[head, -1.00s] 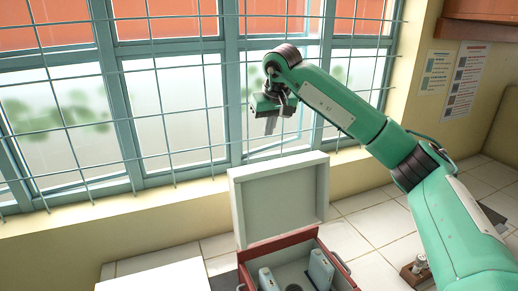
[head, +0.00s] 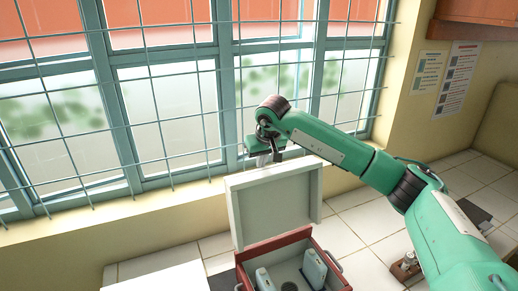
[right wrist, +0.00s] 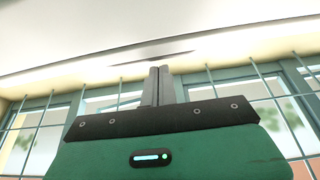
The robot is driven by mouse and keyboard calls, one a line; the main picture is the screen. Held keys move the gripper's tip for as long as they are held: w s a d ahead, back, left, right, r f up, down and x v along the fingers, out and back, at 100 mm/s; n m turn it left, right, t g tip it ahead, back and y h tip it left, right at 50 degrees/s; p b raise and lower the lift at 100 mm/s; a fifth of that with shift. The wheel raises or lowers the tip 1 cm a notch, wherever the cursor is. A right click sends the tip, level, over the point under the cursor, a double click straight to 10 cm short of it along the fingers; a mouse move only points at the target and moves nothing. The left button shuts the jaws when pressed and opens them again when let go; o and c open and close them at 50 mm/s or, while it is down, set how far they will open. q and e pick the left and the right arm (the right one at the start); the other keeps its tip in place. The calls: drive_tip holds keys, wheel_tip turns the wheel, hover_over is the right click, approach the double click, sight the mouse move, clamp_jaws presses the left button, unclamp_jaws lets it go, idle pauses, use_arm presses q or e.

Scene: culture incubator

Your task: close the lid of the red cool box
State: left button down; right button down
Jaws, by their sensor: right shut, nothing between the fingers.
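The red cool box (head: 298,236) stands open at the bottom of the head view. Its pale lid (head: 275,205) stands upright at the box's window side. My right gripper (head: 268,159) is just above and behind the lid's top edge, on the window side. Its fingertips are partly hidden, so I cannot tell whether they touch the lid. In the right wrist view the fingers (right wrist: 158,86) are together and empty, close under a pale surface with a dark shadow. My left gripper is not in view.
Bottles (head: 314,268) stand inside the box. A barred window (head: 170,100) runs behind the lid. A white surface (head: 155,275) lies left of the box. A small metal-topped object (head: 408,262) stands to the right, under my right arm.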

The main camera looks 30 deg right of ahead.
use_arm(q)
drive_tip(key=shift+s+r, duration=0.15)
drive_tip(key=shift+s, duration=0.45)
use_arm(e)
drive_tip(key=shift+s+f, duration=0.1)
drive_tip(key=shift+s, duration=0.2)
drive_tip(key=shift+s, duration=0.1)
